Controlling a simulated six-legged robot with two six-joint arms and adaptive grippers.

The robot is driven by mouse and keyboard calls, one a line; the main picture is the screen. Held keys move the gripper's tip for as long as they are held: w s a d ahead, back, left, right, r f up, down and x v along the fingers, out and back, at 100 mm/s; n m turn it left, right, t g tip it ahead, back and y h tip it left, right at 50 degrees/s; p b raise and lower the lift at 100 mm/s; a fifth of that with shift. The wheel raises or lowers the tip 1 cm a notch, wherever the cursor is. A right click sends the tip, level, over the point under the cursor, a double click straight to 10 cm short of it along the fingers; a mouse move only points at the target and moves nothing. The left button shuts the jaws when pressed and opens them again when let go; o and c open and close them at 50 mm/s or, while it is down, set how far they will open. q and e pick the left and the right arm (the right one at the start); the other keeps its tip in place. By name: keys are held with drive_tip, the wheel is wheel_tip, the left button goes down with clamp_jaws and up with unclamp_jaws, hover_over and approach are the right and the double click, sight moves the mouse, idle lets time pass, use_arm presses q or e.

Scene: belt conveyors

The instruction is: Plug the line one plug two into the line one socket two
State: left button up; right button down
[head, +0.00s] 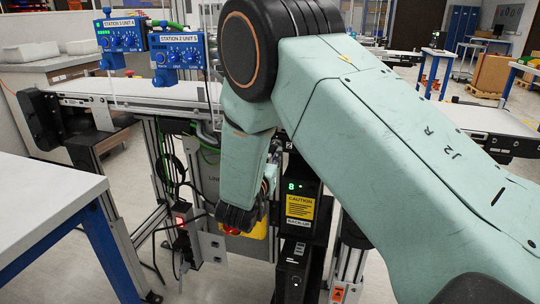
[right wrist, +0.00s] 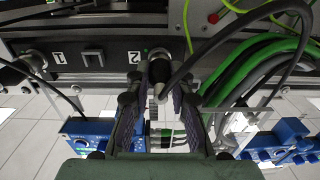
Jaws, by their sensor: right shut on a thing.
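My right gripper (right wrist: 158,112) shows at the centre of the right wrist view, its two fingers on either side of a black cylindrical plug (right wrist: 160,70). It is shut on this plug, and a black cable runs from it to the upper right. The plug's far end is at a dark panel (right wrist: 112,60), just right of a label "2" (right wrist: 134,56); I cannot tell whether it is in a socket. In the head view my right gripper (head: 238,217) points down near a grey cabinet, and my arm hides the plug and sockets. My left gripper is out of view.
A label "1" (right wrist: 57,57) is further left on the panel, near another black connector (right wrist: 36,62) with a cable. Green cables (right wrist: 255,75) hang close right of the gripper. A black unit with a yellow caution label (head: 299,207) stands right of the gripper.

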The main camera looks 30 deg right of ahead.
drive_tip(key=shift+w+d, duration=0.1)
drive_tip(key=c, duration=1.1)
unclamp_jaws()
drive_tip(key=shift+v, duration=3.8)
